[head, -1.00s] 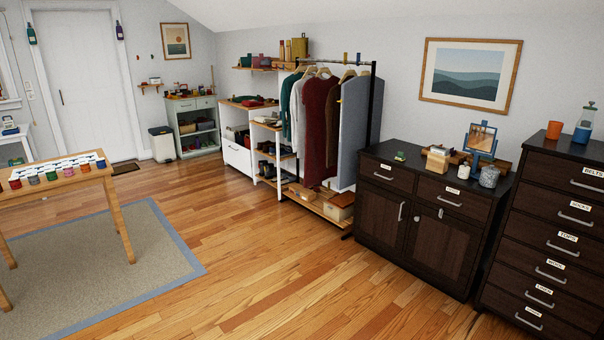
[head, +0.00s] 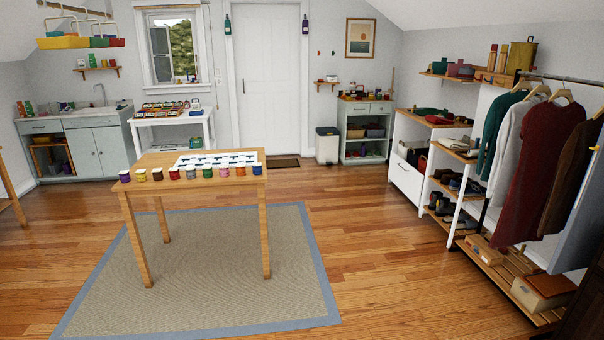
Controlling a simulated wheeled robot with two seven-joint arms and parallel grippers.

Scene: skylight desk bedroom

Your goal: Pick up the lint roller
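I cannot make out a lint roller for certain in the head view. Small items stand on the green cabinet (head: 366,102) at the back wall, on the white shelf unit (head: 407,178) and on the wall shelves, too small to tell apart. Neither of my grippers is in the picture.
A wooden table (head: 158,161) with several small jars and a white tray stands on a grey rug (head: 210,262). A clothes rack (head: 560,76) and low slatted shelf are at the right. A sink counter (head: 82,137) is at the back left. Wooden floor (head: 375,260) is clear between table and rack.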

